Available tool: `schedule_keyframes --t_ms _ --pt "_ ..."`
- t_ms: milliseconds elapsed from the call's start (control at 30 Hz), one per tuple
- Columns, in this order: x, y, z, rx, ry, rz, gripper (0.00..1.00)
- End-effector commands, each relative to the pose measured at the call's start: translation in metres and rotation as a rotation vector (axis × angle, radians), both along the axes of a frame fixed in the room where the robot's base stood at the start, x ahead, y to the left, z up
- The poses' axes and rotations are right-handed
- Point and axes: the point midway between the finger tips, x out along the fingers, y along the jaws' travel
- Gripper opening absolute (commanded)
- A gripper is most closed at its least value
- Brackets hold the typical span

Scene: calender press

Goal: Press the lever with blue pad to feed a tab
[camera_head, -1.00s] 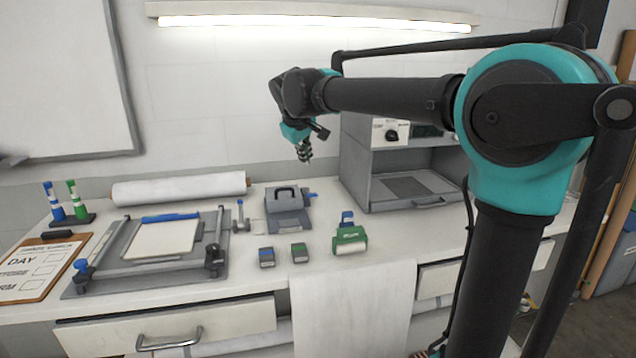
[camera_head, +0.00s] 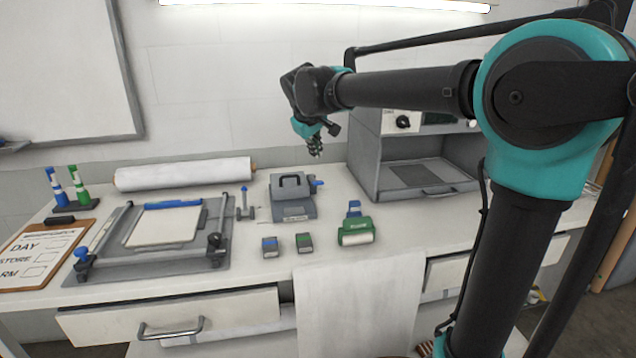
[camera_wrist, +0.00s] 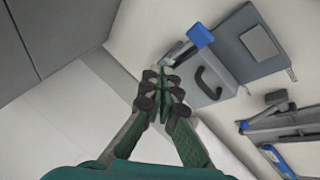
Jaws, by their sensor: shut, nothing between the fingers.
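The grey press (camera_head: 290,207) with a dark carry handle stands towards the back middle of the bench. Its lever with the blue pad (camera_head: 318,183) sticks out on its right side. In the wrist view the blue pad (camera_wrist: 200,35) shows above and right of the fingertips, beside the press's grey body (camera_wrist: 207,85). My gripper (camera_head: 315,151) is shut and empty, pointing down above and behind the lever in the head view. In the wrist view its fingertips (camera_wrist: 164,88) are together and look apart from the pad.
A grey open-fronted cabinet (camera_head: 361,165) stands to the right. A green dispenser (camera_head: 356,233) and small blue (camera_head: 270,250) and green (camera_head: 304,246) blocks are in front. A frame with white sheet (camera_head: 165,226) and a blue-topped stand (camera_head: 244,205) lie left. A white roll (camera_head: 185,174) lies behind.

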Motion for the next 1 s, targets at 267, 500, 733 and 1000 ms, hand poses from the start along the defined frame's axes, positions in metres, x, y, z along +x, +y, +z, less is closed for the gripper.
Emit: schedule_keyframes --t_ms 267,500,733,1000 --pt "-0.009 -0.002 -0.035 0.000 0.000 0.000 0.00" --pt "-0.012 -0.003 -0.050 0.000 0.000 0.000 0.00" --pt "-0.013 -0.004 -0.053 0.000 0.000 0.000 0.00" --pt "-0.013 -0.004 -0.053 0.000 0.000 0.000 0.00"
